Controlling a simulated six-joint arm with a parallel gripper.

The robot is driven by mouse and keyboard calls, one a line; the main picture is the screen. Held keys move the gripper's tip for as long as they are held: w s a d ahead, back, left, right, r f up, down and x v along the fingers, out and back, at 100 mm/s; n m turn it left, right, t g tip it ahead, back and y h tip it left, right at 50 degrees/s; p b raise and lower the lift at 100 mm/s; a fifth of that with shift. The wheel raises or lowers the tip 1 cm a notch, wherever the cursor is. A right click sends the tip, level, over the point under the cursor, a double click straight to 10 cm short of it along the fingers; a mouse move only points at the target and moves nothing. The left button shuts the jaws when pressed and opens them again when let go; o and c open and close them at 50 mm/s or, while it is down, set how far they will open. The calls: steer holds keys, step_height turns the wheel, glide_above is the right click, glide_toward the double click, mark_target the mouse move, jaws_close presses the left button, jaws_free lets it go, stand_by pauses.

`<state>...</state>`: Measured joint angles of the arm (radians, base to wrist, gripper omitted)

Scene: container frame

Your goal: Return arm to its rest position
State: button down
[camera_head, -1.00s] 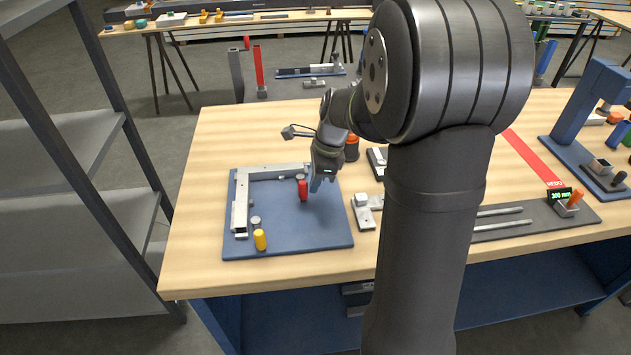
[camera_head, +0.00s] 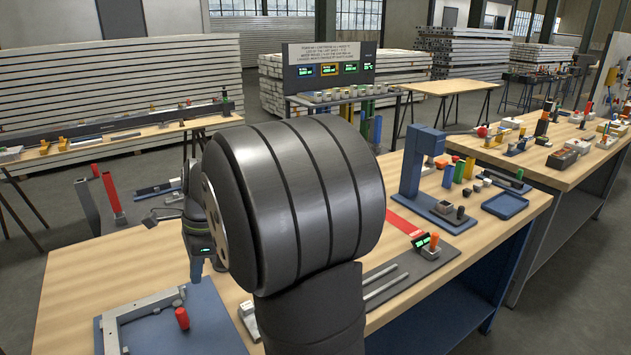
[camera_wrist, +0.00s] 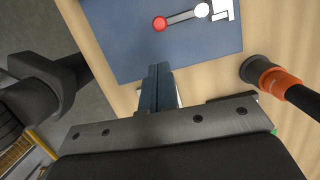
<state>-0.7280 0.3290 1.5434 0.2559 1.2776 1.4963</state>
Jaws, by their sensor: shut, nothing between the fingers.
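My gripper (camera_wrist: 158,88) is shut and empty; its two blue fingers touch each other in the wrist view. In the head view my gripper (camera_head: 196,270) points down beyond the blue plate (camera_head: 215,325), above the table. My arm hides part of the table in the head view.
A blue press-like stand (camera_head: 420,165) and a rail fixture with a green display (camera_head: 425,245) occupy the table to the right. A red strip (camera_head: 405,225) lies on bare wood.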

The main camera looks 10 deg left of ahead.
steer(key=shift+f, duration=0.1)
steer(key=x, duration=1)
steer(key=shift+w, duration=0.2)
